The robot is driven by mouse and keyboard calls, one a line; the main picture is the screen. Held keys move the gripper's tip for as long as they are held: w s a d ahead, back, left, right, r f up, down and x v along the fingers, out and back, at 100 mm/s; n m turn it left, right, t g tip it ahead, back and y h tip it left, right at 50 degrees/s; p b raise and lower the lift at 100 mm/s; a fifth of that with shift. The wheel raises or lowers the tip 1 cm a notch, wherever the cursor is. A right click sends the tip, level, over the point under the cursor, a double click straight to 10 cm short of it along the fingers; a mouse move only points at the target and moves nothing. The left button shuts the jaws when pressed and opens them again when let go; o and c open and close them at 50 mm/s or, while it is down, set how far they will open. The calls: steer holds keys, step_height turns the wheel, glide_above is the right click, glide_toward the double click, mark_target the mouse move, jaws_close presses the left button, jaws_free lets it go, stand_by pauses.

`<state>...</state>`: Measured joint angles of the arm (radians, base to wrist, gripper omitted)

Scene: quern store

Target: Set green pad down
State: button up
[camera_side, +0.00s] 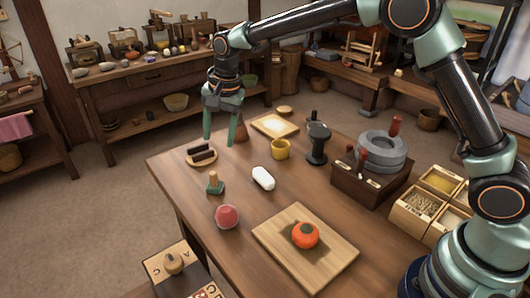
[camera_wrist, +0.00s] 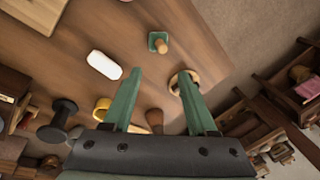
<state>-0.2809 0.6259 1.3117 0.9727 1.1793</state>
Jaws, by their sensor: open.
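A small green pad (camera_side: 214,189) with an upright wooden knob handle stands on the table at the left-centre, apart from the gripper. It also shows in the wrist view (camera_wrist: 153,38), beyond my fingertips. My gripper (camera_side: 219,143) is open, with nothing visible between its green fingers. It points down above the far left part of the table, behind the round wooden dish (camera_side: 191,160) with dark bars. In the wrist view my two fingers (camera_wrist: 160,74) are spread, and the right one partly covers that dish.
A white rounded block (camera_side: 263,178), a red dome (camera_side: 227,216), a yellow cup (camera_side: 280,149) and a black spool (camera_side: 317,145) stand around. A cutting board (camera_side: 283,245) bears an orange-red round thing (camera_side: 305,235). A grey millstone (camera_side: 382,150) is at the right. Bare tabletop surrounds the pad.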

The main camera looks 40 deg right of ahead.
steer(key=s+d+r+n+t, duration=0.1)
steer(key=s+d+r+n, duration=0.1)
steer(key=s+d+r, duration=0.4)
steer(key=s+d+r+n+t, duration=0.1)
steer(key=s+d+n, duration=0.3)
steer(key=s, duration=0.5)
steer(key=s+d+r+n+t, duration=0.1)
steer(key=s+d+n, duration=0.3)
steer(key=s, duration=0.5)
steer(key=shift+s+d+r+h, duration=0.25)
steer(key=shift+d+h, duration=0.15)
steer(key=shift+d, duration=0.25)
